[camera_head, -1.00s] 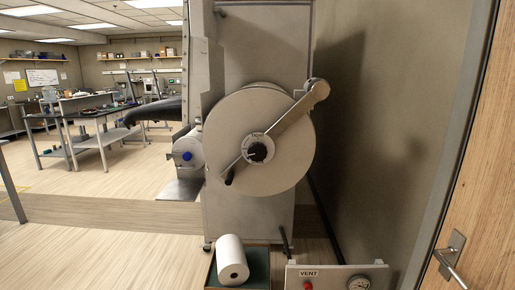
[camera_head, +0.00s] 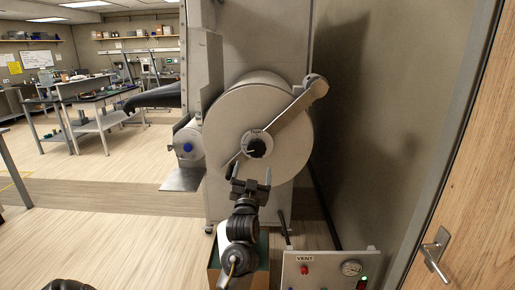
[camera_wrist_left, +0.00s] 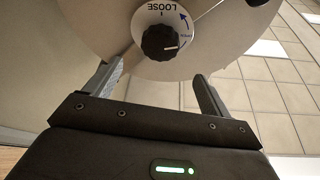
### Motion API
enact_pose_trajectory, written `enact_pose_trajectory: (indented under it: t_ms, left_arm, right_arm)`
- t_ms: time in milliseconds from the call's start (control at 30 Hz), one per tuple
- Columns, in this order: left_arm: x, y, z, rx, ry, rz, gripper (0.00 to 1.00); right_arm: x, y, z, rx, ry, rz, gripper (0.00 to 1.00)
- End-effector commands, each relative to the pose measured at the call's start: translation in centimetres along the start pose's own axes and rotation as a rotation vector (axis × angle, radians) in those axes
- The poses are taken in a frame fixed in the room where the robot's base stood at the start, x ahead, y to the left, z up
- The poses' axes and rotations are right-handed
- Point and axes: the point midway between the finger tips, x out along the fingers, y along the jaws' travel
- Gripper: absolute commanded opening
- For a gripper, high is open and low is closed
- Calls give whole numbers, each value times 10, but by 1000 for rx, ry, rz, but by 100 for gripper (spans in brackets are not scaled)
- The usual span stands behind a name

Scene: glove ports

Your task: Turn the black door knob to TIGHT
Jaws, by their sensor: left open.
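The black door knob (camera_head: 257,148) is at the centre of the large round door (camera_head: 283,122) in the head view. In the left wrist view the knob (camera_wrist_left: 160,42) shows near the top, with a white pointer line, a LOOSE label and a blue arrow on the dial around it. No TIGHT label can be read. My left gripper (camera_head: 250,182) is below the knob in the head view. Its two fingers (camera_wrist_left: 158,88) are apart, with the knob beyond and between them, not touching. The right gripper is not in view.
A diagonal bar (camera_head: 297,103) crosses the door. A small side port with a blue knob (camera_head: 188,147) is on the left. A VENT panel with a gauge (camera_head: 351,268) stands at lower right. A wall and wooden door (camera_head: 468,170) bound the right; open floor lies left.

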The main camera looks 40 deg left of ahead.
Motion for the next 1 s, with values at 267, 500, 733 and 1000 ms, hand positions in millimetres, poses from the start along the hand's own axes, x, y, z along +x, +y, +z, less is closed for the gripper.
enact_pose_trajectory:
  t_ms: [267,500,733,1000]
  left_arm:
    - [25,0,-2,-1,-1,0,83]
    - [71,0,-2,0,-2,1,83]
    - [100,0,-1,0,-1,2,83]
    - [108,1,1,0,-2,2,83]
  right_arm:
    - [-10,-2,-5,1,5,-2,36]
    - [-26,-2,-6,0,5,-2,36]
    - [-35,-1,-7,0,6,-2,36]
    - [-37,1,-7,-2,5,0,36]
